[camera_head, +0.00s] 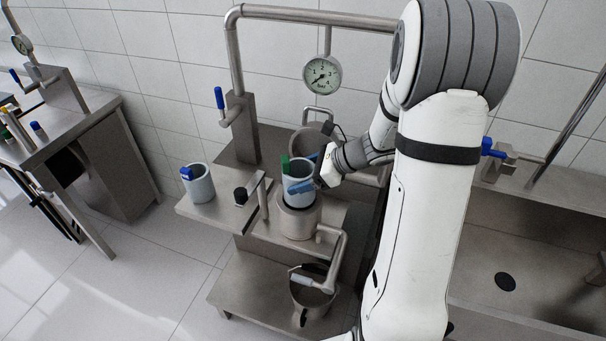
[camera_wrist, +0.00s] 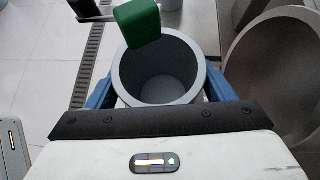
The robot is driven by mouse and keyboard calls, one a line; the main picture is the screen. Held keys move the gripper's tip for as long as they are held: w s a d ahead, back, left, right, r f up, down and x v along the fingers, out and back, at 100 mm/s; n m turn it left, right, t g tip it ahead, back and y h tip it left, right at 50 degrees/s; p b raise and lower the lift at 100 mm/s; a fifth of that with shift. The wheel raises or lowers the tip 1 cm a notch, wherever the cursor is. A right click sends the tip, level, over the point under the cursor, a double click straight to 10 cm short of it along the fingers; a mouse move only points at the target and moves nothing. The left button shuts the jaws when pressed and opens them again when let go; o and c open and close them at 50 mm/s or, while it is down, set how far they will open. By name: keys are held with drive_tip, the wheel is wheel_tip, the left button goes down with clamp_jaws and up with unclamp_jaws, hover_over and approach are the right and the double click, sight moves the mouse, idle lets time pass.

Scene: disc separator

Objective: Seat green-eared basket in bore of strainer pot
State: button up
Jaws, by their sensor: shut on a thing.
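The green-eared basket (camera_head: 296,187) is a grey open cup with a green ear (camera_head: 285,163) on its rim. My gripper (camera_head: 302,186) has its blue fingers shut on the basket's sides. In the wrist view the basket (camera_wrist: 160,75) stands between the blue fingers, with its green ear (camera_wrist: 136,22) at the far side and an empty inside. The strainer pot (camera_head: 299,221) is a metal cylinder directly below the basket. The basket looks upright over the pot's mouth. Its lower end meets the pot's top rim in the picture, and I cannot tell how deep it sits. The bore is hidden.
A blue-eared grey basket (camera_head: 199,184) stands on the bench plate to the left. A black-knobbed lever (camera_head: 241,195) stands close left of the pot. A metal bowl (camera_head: 309,141) lies behind. A pressure gauge (camera_head: 322,75) hangs above. A jug (camera_head: 312,295) stands below the spout.

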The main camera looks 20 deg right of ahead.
drive_tip(key=shift+f+b, duration=0.45)
drive_tip(key=shift+f, duration=0.1)
drive_tip(key=o, duration=1.3)
drive_tip(key=shift+c, duration=0.2)
drive_tip(key=shift+d, duration=0.1)
drive_tip(key=v, duration=0.7)
drive_tip(key=shift+d+r, duration=0.2)
drive_tip(key=shift+r, duration=0.1)
drive_tip(key=shift+s, duration=0.15)
drive_tip(key=shift+c, duration=0.3)
